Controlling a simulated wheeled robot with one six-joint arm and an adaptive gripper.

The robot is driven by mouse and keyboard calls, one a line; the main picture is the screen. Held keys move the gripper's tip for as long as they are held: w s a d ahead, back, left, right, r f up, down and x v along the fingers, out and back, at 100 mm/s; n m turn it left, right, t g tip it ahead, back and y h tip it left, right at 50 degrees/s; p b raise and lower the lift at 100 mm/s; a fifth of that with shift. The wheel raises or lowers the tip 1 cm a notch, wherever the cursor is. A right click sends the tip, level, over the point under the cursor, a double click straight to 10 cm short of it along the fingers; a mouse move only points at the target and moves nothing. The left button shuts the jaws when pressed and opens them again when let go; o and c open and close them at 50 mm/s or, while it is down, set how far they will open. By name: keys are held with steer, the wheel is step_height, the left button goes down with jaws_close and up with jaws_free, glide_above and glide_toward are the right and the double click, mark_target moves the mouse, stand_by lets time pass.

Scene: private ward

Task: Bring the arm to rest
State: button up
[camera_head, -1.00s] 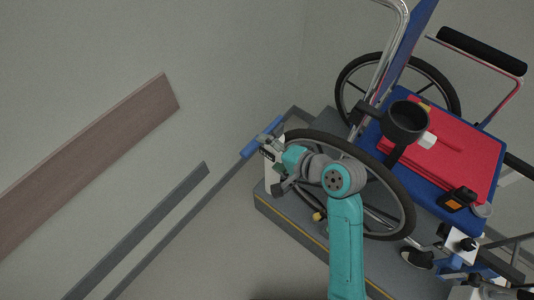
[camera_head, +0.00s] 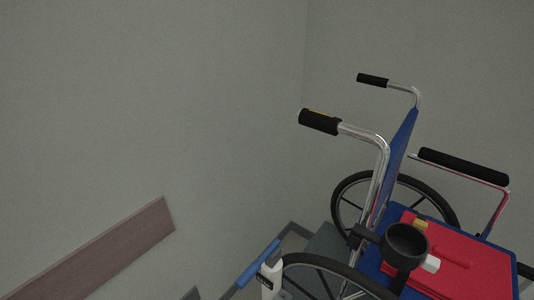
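My arm and my gripper are out of the picture in the camera view now, so I cannot see how the gripper stands or whether it holds anything. A wheelchair with a blue seat and backrest (camera_head: 400,152) stands at the right, its lower part cut off by the bottom edge.
A red case (camera_head: 465,268) lies on the wheelchair seat, with a black cup holder (camera_head: 406,243) beside it. A white post with a blue handle (camera_head: 258,263) stands left of the near wheel (camera_head: 335,275). A brown rail (camera_head: 95,255) runs along the wall at lower left.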

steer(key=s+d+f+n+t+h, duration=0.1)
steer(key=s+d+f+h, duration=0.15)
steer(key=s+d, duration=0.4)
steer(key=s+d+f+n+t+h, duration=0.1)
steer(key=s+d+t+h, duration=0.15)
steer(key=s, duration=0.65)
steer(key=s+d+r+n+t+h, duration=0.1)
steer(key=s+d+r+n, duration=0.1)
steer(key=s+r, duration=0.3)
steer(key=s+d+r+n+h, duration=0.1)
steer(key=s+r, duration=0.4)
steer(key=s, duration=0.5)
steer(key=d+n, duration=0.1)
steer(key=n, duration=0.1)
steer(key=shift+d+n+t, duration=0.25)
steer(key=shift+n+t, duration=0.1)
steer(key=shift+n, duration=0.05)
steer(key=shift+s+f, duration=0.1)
